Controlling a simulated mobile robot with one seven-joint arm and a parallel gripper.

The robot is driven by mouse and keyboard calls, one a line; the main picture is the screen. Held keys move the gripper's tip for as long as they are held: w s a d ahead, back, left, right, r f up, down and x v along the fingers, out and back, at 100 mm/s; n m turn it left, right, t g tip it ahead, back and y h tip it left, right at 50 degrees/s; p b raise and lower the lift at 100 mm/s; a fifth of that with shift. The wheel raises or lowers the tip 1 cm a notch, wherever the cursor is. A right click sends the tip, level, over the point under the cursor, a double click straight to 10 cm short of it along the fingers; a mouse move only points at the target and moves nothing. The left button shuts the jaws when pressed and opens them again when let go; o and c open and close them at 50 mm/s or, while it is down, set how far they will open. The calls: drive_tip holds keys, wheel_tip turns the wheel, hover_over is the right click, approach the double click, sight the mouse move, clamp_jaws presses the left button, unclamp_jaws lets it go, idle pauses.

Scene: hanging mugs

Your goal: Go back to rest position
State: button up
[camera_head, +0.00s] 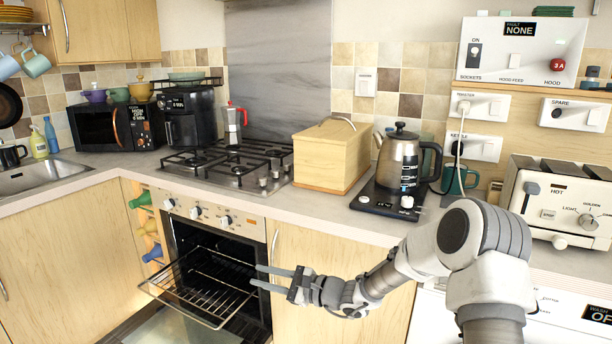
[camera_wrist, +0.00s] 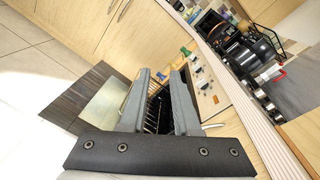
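My gripper (camera_head: 267,278) is open and empty, with its two fingers apart. In the head view it is held in front of the lower cabinets, at the right side of the open oven (camera_head: 215,262). My arm reaches in from the lower right. In the wrist view my gripper's fingers (camera_wrist: 159,88) point toward the oven, and its dark rack (camera_wrist: 155,112) shows between them. Two mugs, one light blue (camera_head: 6,66) and one blue-grey (camera_head: 36,64), hang under the shelf at the upper left, far from my gripper.
The oven door is down and a wire rack (camera_head: 205,290) sticks out. The counter above holds a wooden bread box (camera_head: 331,155), a kettle (camera_head: 402,158), a toaster (camera_head: 560,200), a hob (camera_head: 225,165) and a moka pot (camera_head: 233,125). Floor is clear at left (camera_wrist: 40,70).

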drive_tip(key=s+d+r+n+g+h, duration=0.25)
drive_tip(key=s+r+n, duration=0.2)
drive_tip(key=s, duration=0.35)
drive_tip(key=s+d+r+n+g+h, duration=0.1)
drive_tip(key=s+r+n+g+h, duration=0.2)
drive_tip(key=s+n, duration=0.45)
drive_tip(key=s+d+r+n+t+h, duration=0.25)
drive_tip(key=s+d+h, duration=0.25)
drive_tip(key=s+d, duration=0.45)
drive_tip(key=s+d+r+n+t+h, duration=0.1)
drive_tip(key=s+d+r+h, duration=0.35)
drive_tip(key=s+d, duration=0.5)
wheel_tip(320, 180, up, 16)
drive_tip(key=d+p, duration=0.1)
drive_tip(key=p, duration=1.5)
drive_tip(key=shift+d+t+h+p, duration=0.25)
drive_tip(key=shift+t+h+p, duration=0.05)
drive_tip(key=shift+p, duration=0.05)
drive_tip(key=shift+o, duration=0.3)
